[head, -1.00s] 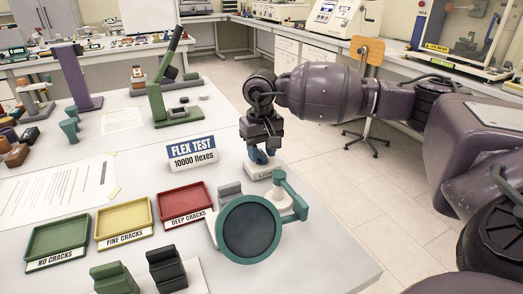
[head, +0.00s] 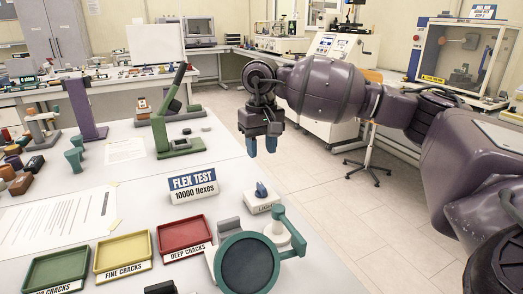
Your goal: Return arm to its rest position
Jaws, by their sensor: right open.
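My right gripper (head: 261,146) hangs in the air above the right edge of the table, fingers pointing down. Its two blue fingertips are apart with nothing between them. It is behind and above a small white block with a blue knob and a partly legible label, the light switch (head: 262,199), and does not touch it. My right arm comes in from the right side of the picture. My left gripper is not in view.
The white table (head: 150,206) holds a round green-framed magnifier (head: 247,264), a "FLEX TEST" sign (head: 193,184), green, yellow and red trays (head: 184,235), and a green lever device (head: 172,120). A chair (head: 372,150) stands behind my arm. Floor right of the table is clear.

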